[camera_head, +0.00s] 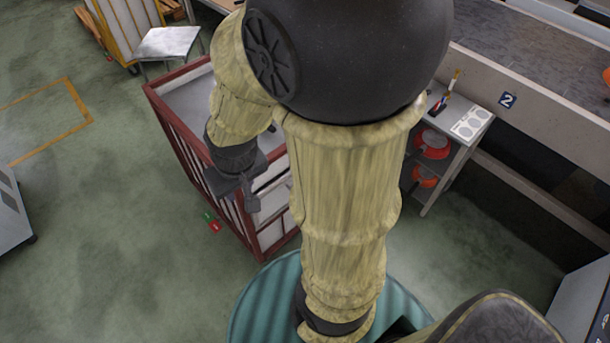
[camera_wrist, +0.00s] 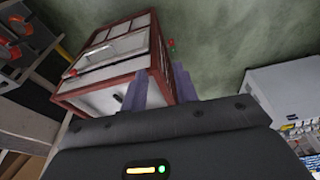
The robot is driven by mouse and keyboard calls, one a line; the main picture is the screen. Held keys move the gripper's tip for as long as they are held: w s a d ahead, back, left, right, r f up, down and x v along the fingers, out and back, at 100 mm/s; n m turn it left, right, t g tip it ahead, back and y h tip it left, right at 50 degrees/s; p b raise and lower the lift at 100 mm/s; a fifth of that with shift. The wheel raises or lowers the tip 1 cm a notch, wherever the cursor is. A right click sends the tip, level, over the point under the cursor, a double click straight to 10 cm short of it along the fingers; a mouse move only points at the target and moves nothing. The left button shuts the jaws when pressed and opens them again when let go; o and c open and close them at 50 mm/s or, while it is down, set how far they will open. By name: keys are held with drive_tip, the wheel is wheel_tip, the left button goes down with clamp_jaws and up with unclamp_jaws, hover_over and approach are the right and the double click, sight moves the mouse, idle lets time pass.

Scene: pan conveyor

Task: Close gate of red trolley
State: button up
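The red trolley (camera_head: 188,137), a red-framed bin with pale panels, stands left of my arm in the head view, its inside partly hidden by the arm. Its end with white panels (camera_head: 271,229) faces the camera. In the wrist view the trolley (camera_wrist: 152,62) shows its red frame, a white panel (camera_wrist: 108,98) with a small dark slot and a red knob at the left. I cannot tell how far its gate stands open. My gripper (camera_head: 239,203) is at the trolley's near end; its two fingers (camera_wrist: 160,88) are apart with nothing held between them. Contact is unclear.
A small shelf with red pans (camera_head: 433,143) stands to the right, beside the conveyor wall marked 2 (camera_head: 507,100). A stool (camera_head: 168,43) and a yellow cart (camera_head: 127,25) stand behind the trolley. A small red-green item (camera_head: 212,222) lies beside it. The left floor is mostly clear.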

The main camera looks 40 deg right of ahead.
drive_tip(key=shift+s, duration=0.1)
drive_tip(key=s+d+f+m+g+y+b, duration=0.2)
drive_tip(key=d+f+y+b, duration=0.15)
drive_tip(key=f+b, duration=0.45)
drive_tip(key=s+d+f+m+g+y+b, duration=0.1)
drive_tip(key=d+f+m+g+y+b, duration=0.25)
drive_tip(key=f, duration=0.85)
drive_tip(key=w+d+f+m+t+y+b, duration=0.3)
drive_tip(key=d+f+t+y+b, duration=0.1)
drive_tip(key=f+t+y+b, duration=0.4)
drive_tip(key=s+d+f+m+t+h+b, duration=0.2)
drive_tip(key=d+f+t+h, duration=0.4)
drive_tip(key=d, duration=0.4)
drive_tip(key=s+d+f+m+t+h+b, duration=0.1)
drive_tip(key=d+f+m+t+h+b, duration=0.3)
drive_tip(key=d+t, duration=0.6)
wheel_tip(320, 180, down, 4)
drive_tip(key=m+h, duration=0.2)
drive_tip(key=h, duration=0.1)
drive_tip(key=shift+s+m+h, duration=0.3)
drive_tip(key=shift+s+m, duration=0.05)
drive_tip(key=shift+w+a, duration=0.1)
